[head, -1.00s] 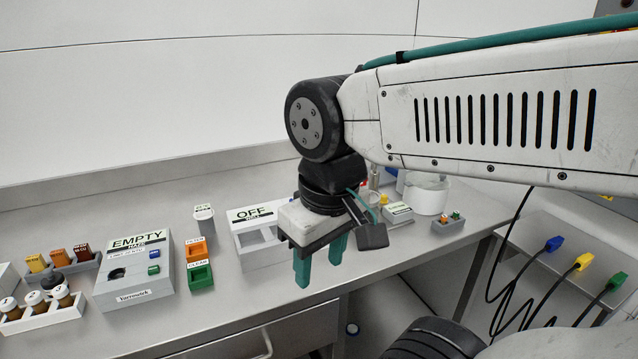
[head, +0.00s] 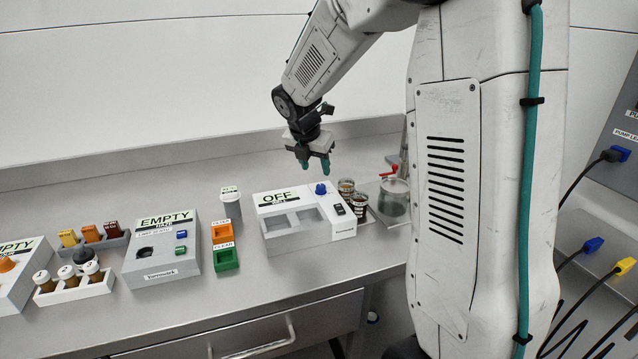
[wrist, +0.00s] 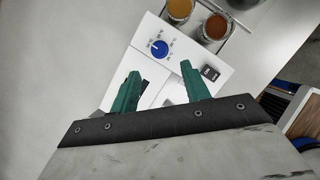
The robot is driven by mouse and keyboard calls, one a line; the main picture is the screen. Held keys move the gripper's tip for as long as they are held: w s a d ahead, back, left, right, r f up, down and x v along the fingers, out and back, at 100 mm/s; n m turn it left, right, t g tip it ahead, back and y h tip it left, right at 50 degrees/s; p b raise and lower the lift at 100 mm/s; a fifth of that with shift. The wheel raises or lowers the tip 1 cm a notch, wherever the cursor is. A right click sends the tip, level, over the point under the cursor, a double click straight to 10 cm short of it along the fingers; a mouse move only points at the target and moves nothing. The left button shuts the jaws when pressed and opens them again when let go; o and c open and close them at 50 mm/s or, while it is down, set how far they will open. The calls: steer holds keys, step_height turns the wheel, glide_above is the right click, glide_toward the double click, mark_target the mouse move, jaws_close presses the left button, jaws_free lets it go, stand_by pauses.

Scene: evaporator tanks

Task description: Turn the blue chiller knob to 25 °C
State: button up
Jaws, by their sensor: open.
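The blue chiller knob (head: 320,189) stands on the right part of the white unit's top (head: 336,208), whose label reads OFF. In the wrist view the knob (wrist: 160,48) shows with a ring of small temperature marks around it and a pale pointer line; the numbers are too small to read surely. My gripper (head: 315,167) hangs above and behind the unit, fingers pointing down. Its green fingers (wrist: 158,80) are apart and empty, and the knob lies beyond their tips, untouched.
A black switch (wrist: 210,73) sits near the knob. Jars of amber and brown liquid (wrist: 180,9) stand just past the unit, and a glass vessel with a red handle (head: 394,195) is to the right. Left are orange and green bins (head: 224,258) and a grey EMPTY unit (head: 160,268).

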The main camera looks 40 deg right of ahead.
mark_target(320, 186)
steer(key=x, duration=0.8)
steer(key=shift+w, duration=0.1)
steer(key=shift+c, duration=0.4)
steer(key=c, duration=0.9)
